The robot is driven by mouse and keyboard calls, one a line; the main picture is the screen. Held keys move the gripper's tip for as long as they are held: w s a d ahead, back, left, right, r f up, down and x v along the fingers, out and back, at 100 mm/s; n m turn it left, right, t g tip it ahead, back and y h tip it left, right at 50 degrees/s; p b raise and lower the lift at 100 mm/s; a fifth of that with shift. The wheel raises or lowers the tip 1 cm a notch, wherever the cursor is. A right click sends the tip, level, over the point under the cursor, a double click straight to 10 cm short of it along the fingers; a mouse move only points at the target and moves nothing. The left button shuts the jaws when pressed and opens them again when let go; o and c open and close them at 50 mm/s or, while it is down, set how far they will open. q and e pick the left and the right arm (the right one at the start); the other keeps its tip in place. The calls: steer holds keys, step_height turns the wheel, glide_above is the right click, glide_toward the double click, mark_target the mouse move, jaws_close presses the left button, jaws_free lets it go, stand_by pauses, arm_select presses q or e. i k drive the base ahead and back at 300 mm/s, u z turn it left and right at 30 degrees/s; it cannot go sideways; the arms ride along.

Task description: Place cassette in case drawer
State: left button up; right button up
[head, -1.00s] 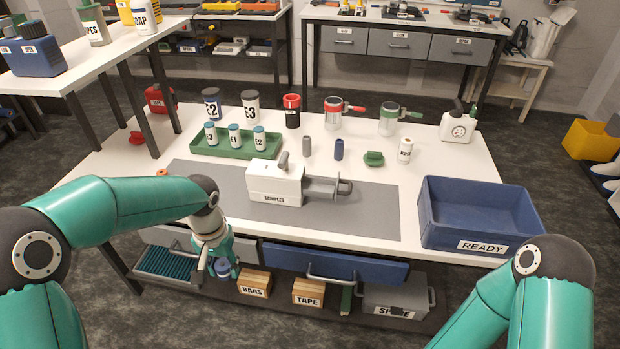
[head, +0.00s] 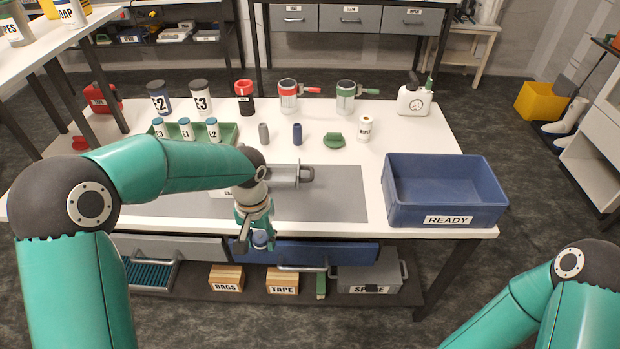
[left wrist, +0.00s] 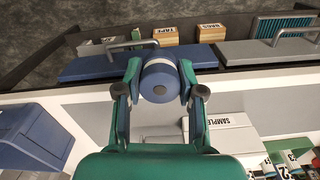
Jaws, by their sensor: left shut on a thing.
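My left gripper (head: 254,238) is shut on a small blue cylinder with a pale band, which I take to be the cassette (head: 262,240). It hangs just in front of the bench edge, before the blue bench drawer. In the left wrist view the cassette (left wrist: 160,80) sits between the two fingers (left wrist: 160,92), its blue end facing the camera. The white case (head: 222,194) marked SAMPLES stands on the grey mat, mostly hidden by my left arm. Its grey drawer (head: 290,177) sticks out to the right, open. The case (left wrist: 232,138) also shows in the left wrist view. My right gripper is out of view.
A blue READY bin (head: 445,205) stands at the right. A green tray (head: 228,132) with labelled jars is behind the case. Mugs, small cylinders and a white jug (head: 414,101) line the back. The mat (head: 340,195) right of the case is clear. The blue bench drawer (head: 340,252) is below.

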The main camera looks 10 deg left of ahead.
mark_target(278, 178)
steer(key=z, duration=0.35)
steer(key=i, duration=1)
steer(key=u, duration=0.05)
